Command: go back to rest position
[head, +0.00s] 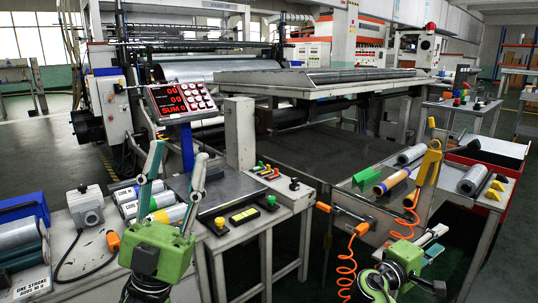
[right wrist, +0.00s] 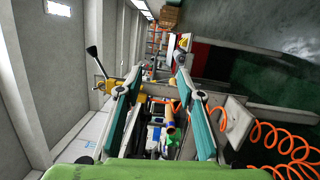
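My left gripper (head: 176,150) stands upright at the lower left of the head view, its two green and grey fingers spread wide with nothing between them. It is in front of the bench with the control panel. My right gripper shows at the lower right of the head view, its green body near the front of the right-hand table. In the right wrist view, my right gripper (right wrist: 157,72) has its teal-padded fingers apart, with nothing held. Tubes and coloured parts show beyond and between the fingers, and they look farther away.
The left bench carries silver rolls (head: 160,200) and a grey box (head: 86,206). A red-lit display (head: 180,102) stands behind. A yellow tool (head: 429,163), an orange coiled hose (head: 347,270) and more rolls (head: 473,180) are at the right table. Dark floor lies between the tables.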

